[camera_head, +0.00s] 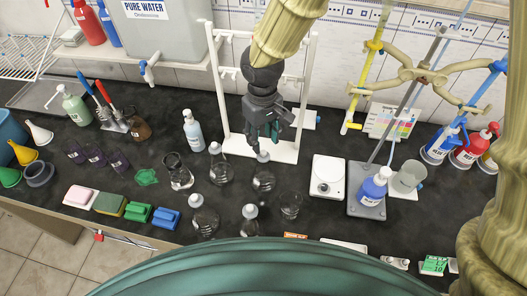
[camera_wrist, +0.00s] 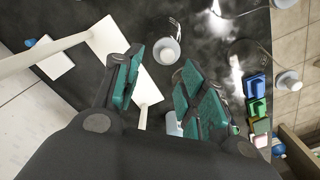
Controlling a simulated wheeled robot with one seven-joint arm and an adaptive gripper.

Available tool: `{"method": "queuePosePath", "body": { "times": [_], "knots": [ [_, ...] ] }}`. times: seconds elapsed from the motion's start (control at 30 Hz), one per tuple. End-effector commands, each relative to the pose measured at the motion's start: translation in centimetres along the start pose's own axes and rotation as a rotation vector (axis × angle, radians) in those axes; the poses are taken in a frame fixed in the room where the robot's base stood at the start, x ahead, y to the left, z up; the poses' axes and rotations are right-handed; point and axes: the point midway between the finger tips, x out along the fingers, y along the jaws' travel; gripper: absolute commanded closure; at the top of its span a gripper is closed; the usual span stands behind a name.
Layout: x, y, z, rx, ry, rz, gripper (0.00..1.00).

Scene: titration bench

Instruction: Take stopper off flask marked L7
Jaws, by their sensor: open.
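Several clear flasks with pale grey stoppers stand on the black bench; I cannot read L7 on any of them. My gripper (camera_head: 274,132) is above and just behind the stopper (camera_head: 263,156) of one flask (camera_head: 264,180). Other stoppered flasks are at the left (camera_head: 220,172), front left (camera_head: 205,220) and front middle (camera_head: 249,226). In the wrist view my gripper (camera_wrist: 160,92) is open with nothing held between its green pads. A round pale stopper (camera_wrist: 168,52) shows beyond the fingertips, and another pale object (camera_wrist: 173,123) is partly hidden by the right finger.
A white stand (camera_head: 232,143) rises behind the flasks. Beakers stand at the left (camera_head: 180,176) and right (camera_head: 291,205). A white stirrer plate (camera_head: 327,178) and a wash bottle (camera_head: 193,132) are nearby.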

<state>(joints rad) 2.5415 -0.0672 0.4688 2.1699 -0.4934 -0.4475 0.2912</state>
Motion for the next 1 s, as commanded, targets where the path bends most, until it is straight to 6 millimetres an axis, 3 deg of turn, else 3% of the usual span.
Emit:
{"method": "queuePosePath", "body": {
  "times": [0.4, 0.77, 1.0],
  "knots": [
    [3.9, 0.1, 0.5, 0.0, -0.002, 0.0, 0.59],
    [4.4, 0.1, 0.5, -0.001, -0.001, 0.001, 0.59],
    [4.4, 0.1, 0.5, -0.001, -0.001, 0.0, 0.99]
  ]
}}
